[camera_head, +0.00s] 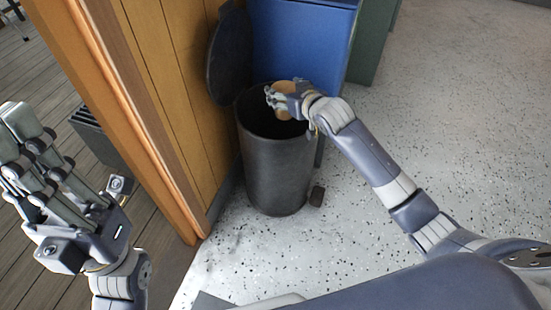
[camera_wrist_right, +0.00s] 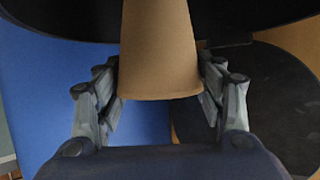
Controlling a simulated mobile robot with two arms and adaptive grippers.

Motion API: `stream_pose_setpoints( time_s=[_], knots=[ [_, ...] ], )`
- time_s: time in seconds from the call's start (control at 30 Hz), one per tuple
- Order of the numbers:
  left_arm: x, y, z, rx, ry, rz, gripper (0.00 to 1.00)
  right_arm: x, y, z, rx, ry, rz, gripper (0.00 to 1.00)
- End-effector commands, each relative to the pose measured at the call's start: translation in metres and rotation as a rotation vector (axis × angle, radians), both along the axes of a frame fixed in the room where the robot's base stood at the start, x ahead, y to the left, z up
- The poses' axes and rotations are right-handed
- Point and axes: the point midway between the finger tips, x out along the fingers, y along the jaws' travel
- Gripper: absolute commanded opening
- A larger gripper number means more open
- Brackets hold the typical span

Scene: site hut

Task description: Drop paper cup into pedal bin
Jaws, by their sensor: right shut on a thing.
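The brown paper cup (camera_head: 285,113) is held by my right gripper (camera_head: 277,98) over the open mouth of the black pedal bin (camera_head: 275,178). In the right wrist view the cup (camera_wrist_right: 160,55) stands between the two fingers of the right gripper (camera_wrist_right: 160,88), which are shut on its sides. The bin's round lid (camera_head: 230,58) is raised at the back left. My left gripper (camera_head: 72,165) is open and empty at the left, far from the bin.
A blue bin (camera_head: 300,45) stands behind the pedal bin, with a dark green one (camera_head: 371,45) beside it. A wooden wall and door post (camera_head: 150,120) border the bin on the left. The speckled floor (camera_head: 460,130) to the right is clear.

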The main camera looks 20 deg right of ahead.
Motion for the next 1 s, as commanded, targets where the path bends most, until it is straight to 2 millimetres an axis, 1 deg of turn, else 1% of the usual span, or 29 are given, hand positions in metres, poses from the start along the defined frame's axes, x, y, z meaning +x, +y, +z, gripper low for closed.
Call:
stream_pose_setpoints(
  time_s=[0.33,0.37,0.4,0.43,0.83,1.0],
  knots=[
    [0.001,0.000,0.001,0.001,-0.004,0.001,0.00,0.000,0.000,-0.001,0.000,0.000,0.000,0.54],
    [0.001,0.000,0.001,0.001,-0.004,0.001,0.00,0.000,0.000,-0.001,0.000,0.000,0.000,0.70],
    [0.001,0.000,0.001,0.001,-0.004,0.001,0.00,0.000,0.000,-0.001,0.000,0.000,0.000,0.79],
    [0.001,0.000,0.001,0.001,-0.004,0.001,0.00,0.000,0.000,-0.001,0.000,0.000,0.000,0.86],
    [0.001,0.000,0.001,0.001,-0.004,0.001,0.00,0.000,0.000,-0.001,0.000,0.000,0.000,0.87],
    [0.001,0.000,0.000,0.001,-0.004,0.001,0.00,-0.010,-0.002,0.003,0.000,0.000,0.000,0.87]
  ],
)
